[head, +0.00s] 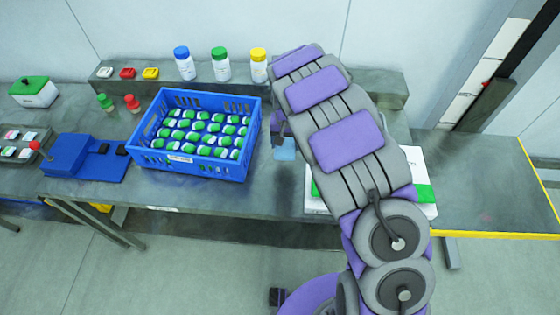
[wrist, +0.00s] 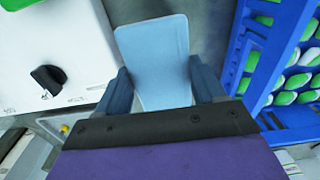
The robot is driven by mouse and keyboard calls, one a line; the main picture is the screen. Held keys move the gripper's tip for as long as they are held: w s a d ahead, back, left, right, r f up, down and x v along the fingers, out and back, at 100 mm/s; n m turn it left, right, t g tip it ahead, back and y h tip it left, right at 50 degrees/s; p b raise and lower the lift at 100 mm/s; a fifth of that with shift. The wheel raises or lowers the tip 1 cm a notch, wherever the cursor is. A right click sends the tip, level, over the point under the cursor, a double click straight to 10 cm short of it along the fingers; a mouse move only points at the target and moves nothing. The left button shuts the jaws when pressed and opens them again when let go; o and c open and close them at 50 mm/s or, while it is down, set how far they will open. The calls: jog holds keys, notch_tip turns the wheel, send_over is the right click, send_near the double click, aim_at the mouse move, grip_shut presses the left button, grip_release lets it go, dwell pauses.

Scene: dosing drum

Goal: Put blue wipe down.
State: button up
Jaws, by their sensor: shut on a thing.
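The blue wipe (wrist: 155,60) is a light blue flat sheet held between the two fingers of my gripper (wrist: 158,92) in the wrist view. In the head view the wipe (head: 285,150) shows just right of the blue crate, partly hidden by my arm. My gripper (head: 280,130) is shut on it over the grey bench. I cannot tell whether the wipe touches the bench top.
A blue crate (head: 190,168) full of green-and-white items stands left of the wipe; it also shows in the wrist view (wrist: 236,45). A white machine with a black knob (wrist: 47,80) is on the other side. Bottles (head: 221,65) stand on the back shelf.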

notch_tip(320, 180, down, 3)
jog(key=shift+d+f, duration=0.1)
jog(key=b, duration=0.1)
send_over(280, 164)
jog(key=a, duration=0.2)
notch_tip(280, 164, down, 4)
jog(key=shift+w+f, duration=0.1)
jog(key=shift+f, duration=0.1)
jog(key=shift+d+f, duration=0.65)
jog(key=shift+f, duration=0.35)
jog(key=shift+d+r, duration=0.1)
jog(key=shift+d, duration=1)
jog(key=shift+a, duration=0.15)
jog(key=o, duration=1)
jog(key=shift+a+f, duration=0.25)
jog(key=shift+a, duration=0.85)
jog(key=shift+d, duration=0.65)
jog(key=shift+a, duration=0.15)
